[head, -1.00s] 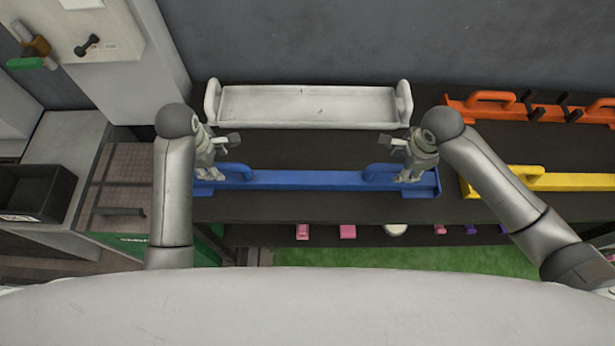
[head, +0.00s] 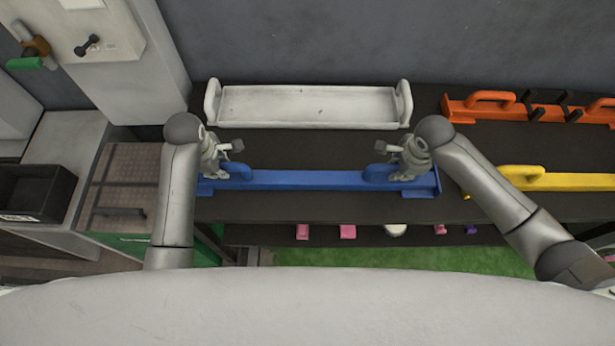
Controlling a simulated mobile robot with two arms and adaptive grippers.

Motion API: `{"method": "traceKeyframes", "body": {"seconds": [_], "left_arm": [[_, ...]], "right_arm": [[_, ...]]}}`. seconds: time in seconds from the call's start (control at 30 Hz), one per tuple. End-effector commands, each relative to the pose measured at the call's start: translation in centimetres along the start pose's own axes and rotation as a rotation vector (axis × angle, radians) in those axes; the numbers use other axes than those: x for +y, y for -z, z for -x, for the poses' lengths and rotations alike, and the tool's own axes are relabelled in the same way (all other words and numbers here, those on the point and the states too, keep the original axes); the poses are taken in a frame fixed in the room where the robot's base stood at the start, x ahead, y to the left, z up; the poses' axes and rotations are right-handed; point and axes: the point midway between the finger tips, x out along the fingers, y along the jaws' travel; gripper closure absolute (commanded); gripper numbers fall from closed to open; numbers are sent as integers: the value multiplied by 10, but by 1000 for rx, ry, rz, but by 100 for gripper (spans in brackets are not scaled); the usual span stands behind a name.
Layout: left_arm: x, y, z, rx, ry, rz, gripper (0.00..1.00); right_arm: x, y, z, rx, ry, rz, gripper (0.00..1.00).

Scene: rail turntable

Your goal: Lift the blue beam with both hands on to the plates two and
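The blue beam (head: 305,181) lies along the front of the dark shelf top, with a raised blue handle near each end. My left gripper (head: 214,176) is at the beam's left end, beside the left handle (head: 238,170). My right gripper (head: 405,176) is at the right end, beside the right handle (head: 378,171). Both point down and overlap the beam in the picture. Their fingertips are small and partly hidden, so I cannot tell whether they touch or grip it. I cannot identify the numbered plates.
A white tray (head: 305,122) stands behind the beam. An orange beam (head: 475,110) with black pegs and a yellow beam (head: 570,181) lie to the right. Small pink pieces (head: 347,232) sit on a lower shelf. A black bin (head: 38,192) is at the left.

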Motion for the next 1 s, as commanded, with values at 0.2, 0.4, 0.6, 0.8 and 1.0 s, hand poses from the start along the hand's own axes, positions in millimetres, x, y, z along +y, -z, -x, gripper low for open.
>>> {"method": "traceKeyframes", "body": {"seconds": [0.2,0.4,0.6,0.8,1.0], "left_arm": [[0,0,0,0,0,0,100],[0,0,0,0,0,0,100],[3,0,3,0,-7,0,100],[3,0,5,0,-7,0,100],[5,0,13,0,-7,0,100]], "right_arm": [[0,0,0,0,0,0,100],[0,0,0,0,1,0,100],[-3,0,3,-1,7,-1,100],[-3,0,5,-1,6,-1,100],[-5,0,13,-1,6,-1,100]]}}
